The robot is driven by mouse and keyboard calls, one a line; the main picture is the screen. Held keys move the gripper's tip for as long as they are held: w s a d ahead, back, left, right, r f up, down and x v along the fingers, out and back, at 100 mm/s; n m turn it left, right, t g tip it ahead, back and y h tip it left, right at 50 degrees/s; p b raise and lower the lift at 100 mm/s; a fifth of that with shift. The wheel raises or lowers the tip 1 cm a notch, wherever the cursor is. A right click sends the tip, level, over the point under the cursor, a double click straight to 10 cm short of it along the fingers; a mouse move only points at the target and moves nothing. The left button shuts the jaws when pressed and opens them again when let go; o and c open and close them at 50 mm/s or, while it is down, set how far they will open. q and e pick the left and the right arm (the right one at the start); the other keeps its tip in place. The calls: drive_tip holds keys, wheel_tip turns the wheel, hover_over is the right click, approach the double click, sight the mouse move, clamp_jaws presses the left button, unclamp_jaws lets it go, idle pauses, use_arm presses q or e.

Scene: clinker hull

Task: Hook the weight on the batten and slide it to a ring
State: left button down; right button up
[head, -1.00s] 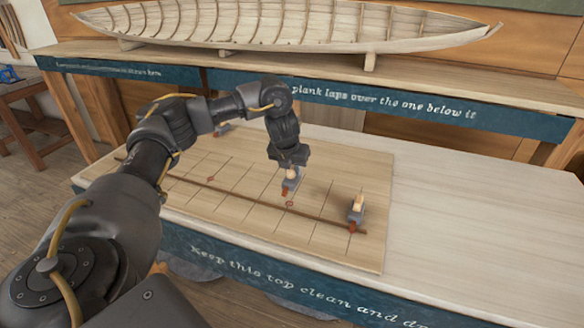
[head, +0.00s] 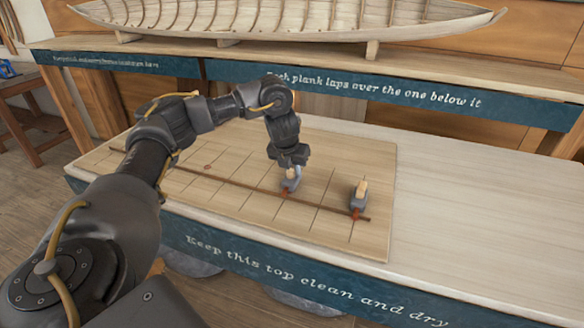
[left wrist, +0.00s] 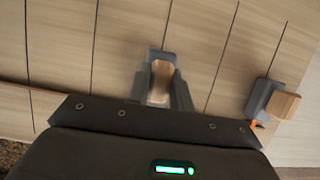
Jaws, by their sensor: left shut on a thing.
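My left gripper (head: 289,166) is shut on a grey weight with a pale wooden grip (left wrist: 160,80), low over the board. The weight's red hook end (head: 287,190) is at the dark batten (head: 240,184); I cannot tell whether it is hooked over it. A second weight (head: 359,199) stands at the batten's right end, its orange-red hook at the batten. It also shows at the right of the left wrist view (left wrist: 268,99). One small red ring (head: 208,167) is visible on the board, behind the batten. My right gripper is not in view.
The gridded board (head: 335,235) lies on a pale bench (head: 465,210) with a lettered blue front edge. The bench is clear right of the board. A clinker hull model (head: 290,20) stands on a shelf behind.

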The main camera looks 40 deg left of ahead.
sight(292, 167)
use_arm(q)
drive_tip(key=shift+w+r, duration=0.15)
drive_tip(key=shift+w, duration=0.05)
drive_tip(key=shift+f, duration=0.5)
idle(0.6)
drive_tip(key=shift+w, duration=0.15)
idle(0.5)
drive_tip(key=shift+w+a, duration=0.3)
drive_tip(key=shift+w, duration=0.5)
drive_tip(key=shift+w+a, duration=0.25)
drive_tip(key=shift+w, duration=0.5)
drive_tip(key=shift+f+p, duration=0.15)
drive_tip(key=shift+p, duration=0.15)
idle(0.4)
drive_tip(key=c, duration=1.2)
unclamp_jaws()
drive_tip(key=shift+s, duration=0.1)
drive_tip(key=shift+o, duration=0.2)
drive_tip(key=shift+f, duration=0.1)
drive_tip(key=p+v, duration=0.2)
drive_tip(key=v, duration=0.9)
